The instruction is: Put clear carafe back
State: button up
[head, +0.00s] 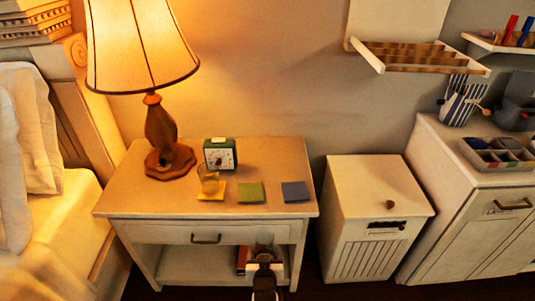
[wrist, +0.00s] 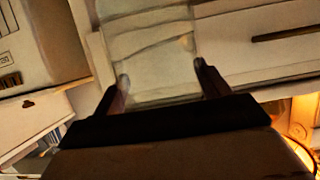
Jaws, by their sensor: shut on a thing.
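The clear carafe (wrist: 150,45) shows in the wrist view as a pale, see-through vessel with curved bands. It lies between the two fingers of my gripper (wrist: 160,76), which is shut on it. In the head view my gripper (head: 264,252) is low in front of the nightstand (head: 130,190), by the right part of its open lower shelf. I cannot make out the carafe clearly there. On the nightstand top, a clear glass (head: 208,180) stands on a yellow square (head: 211,197). A green square (head: 250,192) and a blue square (head: 295,191) lie bare to its right.
A lit lamp (head: 162,130) and a green clock (head: 220,154) stand behind the squares. The nightstand drawer (head: 180,237) is shut. A reddish item (head: 242,258) sits on the lower shelf. A white bin (head: 370,220) stands right, and the bed (head: 50,230) is left.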

aim_at(264, 233)
notch_tip(264, 233, up, 10)
jog(key=p, duration=0.8)
jog(key=shift+r, duration=0.2)
jog(key=shift+a+f, duration=0.1)
jog(key=shift+f, duration=0.3)
